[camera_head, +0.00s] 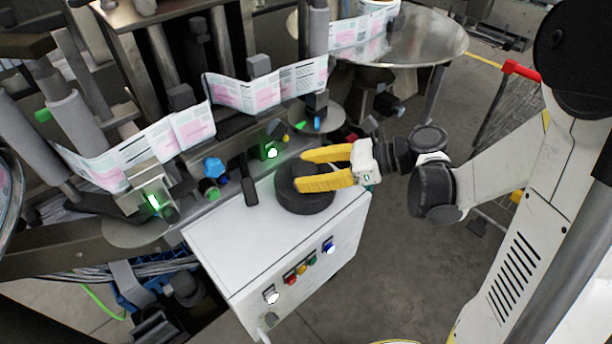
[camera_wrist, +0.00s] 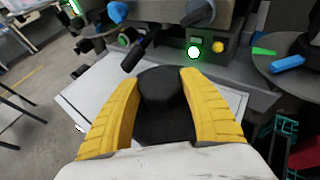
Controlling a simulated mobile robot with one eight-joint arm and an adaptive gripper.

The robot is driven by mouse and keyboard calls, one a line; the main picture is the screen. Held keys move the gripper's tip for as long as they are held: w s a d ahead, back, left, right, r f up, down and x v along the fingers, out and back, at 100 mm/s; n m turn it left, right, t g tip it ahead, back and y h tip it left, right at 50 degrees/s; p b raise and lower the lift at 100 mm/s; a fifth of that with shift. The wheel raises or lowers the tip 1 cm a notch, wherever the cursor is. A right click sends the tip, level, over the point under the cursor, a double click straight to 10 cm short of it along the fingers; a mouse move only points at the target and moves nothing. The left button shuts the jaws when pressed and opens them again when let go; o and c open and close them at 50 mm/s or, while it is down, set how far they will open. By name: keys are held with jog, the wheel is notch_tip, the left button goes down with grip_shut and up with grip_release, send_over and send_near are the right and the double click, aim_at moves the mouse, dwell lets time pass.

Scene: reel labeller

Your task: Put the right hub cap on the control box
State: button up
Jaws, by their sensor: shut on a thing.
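The hub cap is a dark round disc (camera_head: 305,200) with a raised centre. In the head view it is at the right part of the white top of the control box (camera_head: 225,240). I cannot tell whether it rests on the box or is held just above it. My gripper (camera_head: 298,170) has yellow fingers and reaches in from the right. It is shut on the hub cap's raised centre. In the wrist view the raised dark centre (camera_wrist: 160,88) sits between the two yellow fingers, which hide parts of the disc's sides.
The labeller stands behind the box, with a printed label web (camera_head: 265,88), a blue knob (camera_head: 213,167) and a black lever (camera_head: 249,183) near the box's back edge. A large round metal plate (camera_head: 425,38) is at the back right. Coloured buttons (camera_head: 301,269) are on the box's front.

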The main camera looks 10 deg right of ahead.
jog(key=shift+f, duration=0.15)
jog(key=o, duration=1.4)
jog(key=shift+f, duration=0.1)
jog(key=shift+d+r, duration=0.2)
jog(key=shift+r, duration=0.05)
jog(key=p+v, duration=0.4)
jog(key=v, duration=0.7)
jog(key=shift+s+d+r+n+t+h+b, duration=0.1)
jog(key=shift+s+d+r+n+t+h, duration=0.35)
jog(key=shift+s+n+h, duration=2.25)
jog(key=shift+s+d+r+n+t+h+b, duration=0.1)
jog(key=shift+s+d+r+n+t+h, duration=0.35)
jog(key=shift+n+h, duration=2.6)
jog(key=shift+s+d+r+n+t+h+b, duration=0.15)
jog(key=shift+s+r+n+t+h, duration=0.85)
jog(key=shift+n, duration=3.95)
